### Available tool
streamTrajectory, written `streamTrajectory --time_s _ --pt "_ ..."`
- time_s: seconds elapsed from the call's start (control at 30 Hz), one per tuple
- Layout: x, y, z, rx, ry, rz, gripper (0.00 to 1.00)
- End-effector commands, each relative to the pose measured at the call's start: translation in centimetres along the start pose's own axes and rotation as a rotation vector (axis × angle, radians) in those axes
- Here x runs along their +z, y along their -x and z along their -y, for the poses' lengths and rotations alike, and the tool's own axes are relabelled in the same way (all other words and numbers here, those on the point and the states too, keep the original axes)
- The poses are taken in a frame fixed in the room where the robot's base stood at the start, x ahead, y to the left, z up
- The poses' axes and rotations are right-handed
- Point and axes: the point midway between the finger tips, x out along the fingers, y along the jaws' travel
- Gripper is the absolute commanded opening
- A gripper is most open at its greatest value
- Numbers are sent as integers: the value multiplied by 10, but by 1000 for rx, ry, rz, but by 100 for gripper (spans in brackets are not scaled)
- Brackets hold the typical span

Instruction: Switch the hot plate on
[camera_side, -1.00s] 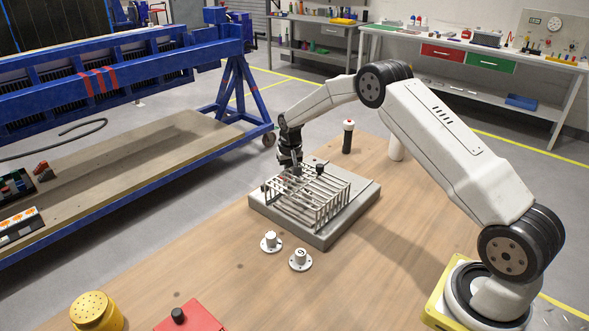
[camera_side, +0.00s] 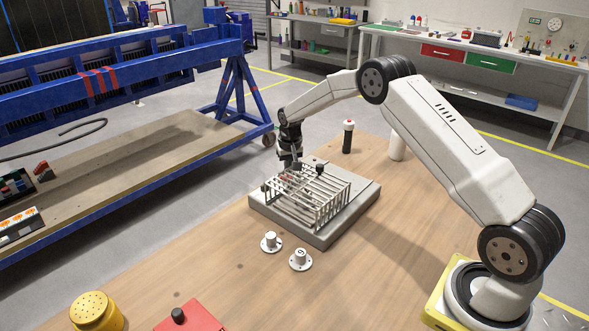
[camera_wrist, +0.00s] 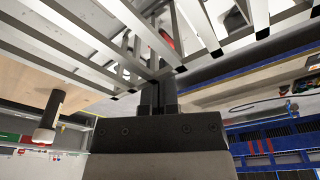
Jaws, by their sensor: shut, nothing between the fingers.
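In the side view a wire rack (camera_side: 322,208) of light metal bars stands on a thick grey slab (camera_side: 340,234); I cannot tell for sure whether this slab is the hot plate. Two white round knobs on flanged bases stand on the table in front of it, a left knob (camera_side: 271,241) and a right knob (camera_side: 300,259) with a dark mark on top. My gripper (camera_side: 296,167) points down at the rack's back left part. In the wrist view my gripper (camera_wrist: 157,98) is shut and empty, close to the bars (camera_wrist: 75,40); contact is unclear.
A dark cylinder with a red and white top (camera_side: 348,137) and a white cylinder (camera_side: 396,147) stand behind the slab. A red box with a black knob (camera_side: 191,317) and a yellow perforated cylinder (camera_side: 95,311) are at the front left. The wooden table between is mostly clear.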

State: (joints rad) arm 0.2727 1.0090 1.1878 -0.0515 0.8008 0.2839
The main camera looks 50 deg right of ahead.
Motion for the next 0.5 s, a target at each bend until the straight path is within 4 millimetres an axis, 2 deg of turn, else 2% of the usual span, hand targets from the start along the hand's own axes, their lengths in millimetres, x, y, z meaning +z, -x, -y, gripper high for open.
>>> streamTrajectory --time_s 0.5 --pt "-5 30 0 -1 0 -2 0"
